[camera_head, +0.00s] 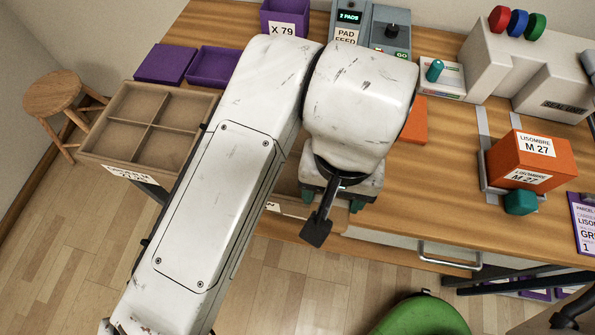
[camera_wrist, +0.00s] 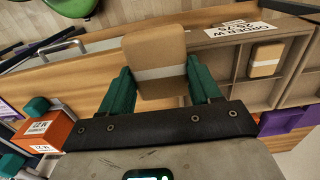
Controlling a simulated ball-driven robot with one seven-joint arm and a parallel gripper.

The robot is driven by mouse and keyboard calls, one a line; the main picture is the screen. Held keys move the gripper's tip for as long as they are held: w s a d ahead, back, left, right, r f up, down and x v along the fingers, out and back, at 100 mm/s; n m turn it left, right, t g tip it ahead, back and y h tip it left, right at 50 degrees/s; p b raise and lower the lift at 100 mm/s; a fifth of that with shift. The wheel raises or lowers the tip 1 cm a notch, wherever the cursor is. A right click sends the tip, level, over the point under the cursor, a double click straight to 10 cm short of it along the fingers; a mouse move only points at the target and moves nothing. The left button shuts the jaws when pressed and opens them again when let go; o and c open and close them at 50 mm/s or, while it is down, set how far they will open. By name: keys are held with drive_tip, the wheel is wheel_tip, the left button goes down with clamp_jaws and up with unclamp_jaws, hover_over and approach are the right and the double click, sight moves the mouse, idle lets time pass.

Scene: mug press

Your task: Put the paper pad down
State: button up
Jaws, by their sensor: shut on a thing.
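My gripper (camera_wrist: 160,92) has teal fingers, one on each side of a tan paper pad (camera_wrist: 157,50) with a pale band across it. The fingers are shut on the pad. In the wrist view the pad is over or beside the wooden table's front part; its height cannot be judged. In the head view my gripper (camera_head: 335,200) is near the table's front edge, and the pad is hidden under it. A second tan banded pad (camera_wrist: 265,60) lies in a compartment of a labelled divided tray (camera_wrist: 222,60) to the right in the wrist view.
A wooden divided tray (camera_head: 125,103) is at the table's left, partly behind my arm. Purple boxes (camera_head: 165,63) and the pad feed (camera_head: 347,35) stand behind. An orange box (camera_head: 530,160) is at right. A green stool (camera_head: 420,315) stands in front. Bare tabletop lies right of my gripper.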

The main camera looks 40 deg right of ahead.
drive_tip(key=w+f, duration=0.3)
drive_tip(key=w, duration=0.1)
drive_tip(key=w+d+f, duration=0.1)
drive_tip(key=w+f, duration=0.2)
drive_tip(key=w, duration=0.1)
drive_tip(key=w+d+f, duration=0.1)
drive_tip(key=w+f, duration=0.1)
drive_tip(key=w, duration=0.2)
drive_tip(key=shift+w+d+f+p, duration=0.1)
drive_tip(key=shift+w+f+p, duration=0.2)
drive_tip(key=shift+f, duration=0.1)
drive_tip(key=shift+w+f, duration=0.5)
drive_tip(key=shift+f, duration=1.6)
drive_tip(key=shift+f, duration=0.15)
drive_tip(key=o, duration=1)
wheel_tip(320, 180, up, 12)
drive_tip(key=shift+r, duration=0.2)
